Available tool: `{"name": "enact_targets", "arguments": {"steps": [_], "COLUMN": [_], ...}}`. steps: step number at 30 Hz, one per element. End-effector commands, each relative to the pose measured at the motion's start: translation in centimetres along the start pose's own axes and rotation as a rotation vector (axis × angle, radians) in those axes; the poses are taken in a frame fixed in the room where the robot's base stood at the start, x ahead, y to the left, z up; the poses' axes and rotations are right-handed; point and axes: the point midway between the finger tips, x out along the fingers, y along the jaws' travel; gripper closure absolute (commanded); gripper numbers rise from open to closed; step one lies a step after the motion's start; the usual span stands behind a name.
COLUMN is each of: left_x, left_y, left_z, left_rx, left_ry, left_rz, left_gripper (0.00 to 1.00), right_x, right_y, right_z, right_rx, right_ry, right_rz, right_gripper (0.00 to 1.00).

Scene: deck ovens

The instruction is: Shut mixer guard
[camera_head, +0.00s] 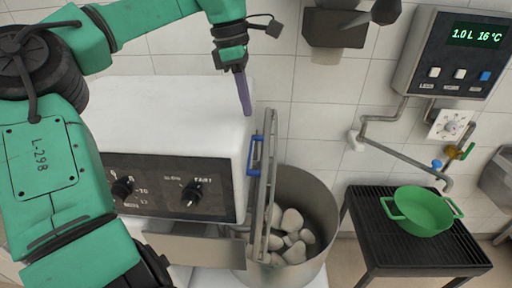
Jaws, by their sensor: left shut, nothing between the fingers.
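The mixer (165,125) has a white body with a dark control panel and two knobs. Its metal bowl (322,205) stands at its right with several pale lumps inside. The metal guard (268,190) shows nearly edge-on at the left side of the bowl and appears raised, leaving most of the bowl uncovered. A blue handle (254,156) is on the guard's left side. My left gripper (245,108) has purple fingers, is shut and empty, and hangs above the handle, apart from it. My right gripper is not in view.
A green pot (422,211) sits on a black slatted stand (415,254) at the right. A water meter box (455,55) with pipes and a tap (455,152) is on the tiled wall. Dark fittings (338,25) show at the top. The space above the bowl looks clear.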

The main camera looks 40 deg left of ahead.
Motion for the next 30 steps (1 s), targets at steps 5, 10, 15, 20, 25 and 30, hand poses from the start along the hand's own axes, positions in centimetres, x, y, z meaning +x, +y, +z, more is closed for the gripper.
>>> {"name": "enact_targets", "arguments": {"steps": [5,10,15,20,25,30], "left_x": [3.9,7.5,10.7,12.2,12.4,12.4], "left_y": [-0.1,-0.1,-0.1,0.0,0.0,0.0], "left_z": [0.0,0.1,0.1,0.0,0.0,0.0], "left_rx": [0.001,0.001,-0.001,0.000,0.000,0.000], "left_ry": [-0.002,0.001,0.001,0.000,0.000,0.000], "left_rz": [-0.005,-0.005,-0.004,0.000,0.000,0.000], "left_gripper": [1.00,1.00,1.00,1.00,1.00,1.00], "right_x": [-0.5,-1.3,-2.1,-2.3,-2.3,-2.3], "right_y": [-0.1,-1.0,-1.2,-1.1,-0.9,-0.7], "right_z": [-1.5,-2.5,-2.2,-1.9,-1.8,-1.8], "right_rx": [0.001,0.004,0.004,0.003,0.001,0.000], "right_ry": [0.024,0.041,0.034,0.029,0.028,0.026], "right_rz": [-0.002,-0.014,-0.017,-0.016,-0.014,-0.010], "right_gripper": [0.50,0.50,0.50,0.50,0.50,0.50]}}
